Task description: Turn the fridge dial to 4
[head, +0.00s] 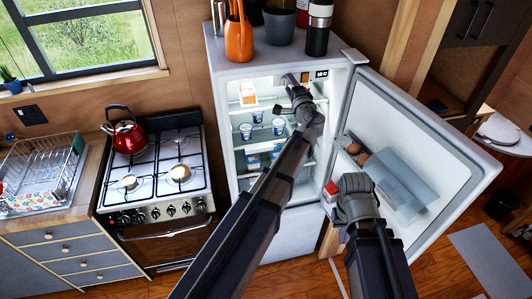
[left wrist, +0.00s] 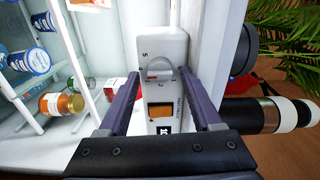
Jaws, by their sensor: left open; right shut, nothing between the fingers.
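The fridge dial (left wrist: 160,70) is a pale grey round knob with a small red mark, set in a light grey control housing (left wrist: 173,45). In the head view the left gripper (head: 293,83) is inside the upper fridge, partly hiding the dial. My right gripper (head: 335,205) is shut and empty by the open fridge door (head: 428,130).
The fridge shelves hold several white-and-blue cups (head: 279,126) and a carton (head: 247,93). The door shelf carries eggs (head: 357,152). On top of the fridge stand an orange utensil pot (head: 238,40) and a dark flask (head: 318,30). A stove (head: 155,165) stands to the left.

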